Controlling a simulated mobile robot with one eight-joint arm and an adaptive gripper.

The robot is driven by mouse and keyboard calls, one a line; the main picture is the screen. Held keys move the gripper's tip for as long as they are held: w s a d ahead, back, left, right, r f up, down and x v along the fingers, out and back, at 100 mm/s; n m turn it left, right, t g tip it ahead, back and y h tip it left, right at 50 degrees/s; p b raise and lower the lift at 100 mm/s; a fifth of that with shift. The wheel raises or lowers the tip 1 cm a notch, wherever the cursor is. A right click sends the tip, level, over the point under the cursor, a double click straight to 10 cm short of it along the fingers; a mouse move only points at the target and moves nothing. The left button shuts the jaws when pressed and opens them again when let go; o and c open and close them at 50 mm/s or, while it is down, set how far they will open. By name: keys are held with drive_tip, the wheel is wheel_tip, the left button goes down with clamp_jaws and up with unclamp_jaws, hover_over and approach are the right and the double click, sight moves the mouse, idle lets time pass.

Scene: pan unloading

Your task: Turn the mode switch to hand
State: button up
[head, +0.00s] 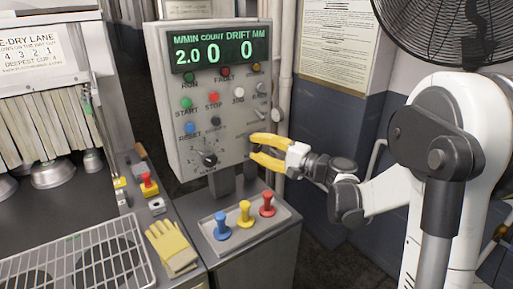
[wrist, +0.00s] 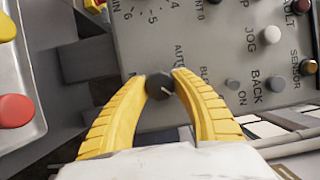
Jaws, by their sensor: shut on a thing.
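The mode switch (wrist: 160,86) is a small dark round knob with a pale pointer mark, on the grey control panel (head: 180,130). In the wrist view it sits between the tips of my yellow gripper (wrist: 160,84), with a fingertip against each side. The pointer mark slants toward the lower right of that picture. The word AUTO reads beside the knob; other lettering near it is partly covered, and I cannot read a hand label. In the head view my gripper (head: 253,147) is at the panel's lower right edge, and its fingers hide the knob.
The panel also carries a display (head: 220,52), several coloured buttons and a large dial (head: 209,158). A yellow glove (head: 171,247) lies at left. A fan (head: 450,25) stands upper right.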

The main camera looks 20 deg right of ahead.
drive_tip(key=o, duration=1.2)
drive_tip(key=shift+a, duration=0.1)
drive_tip(key=v, duration=1.2)
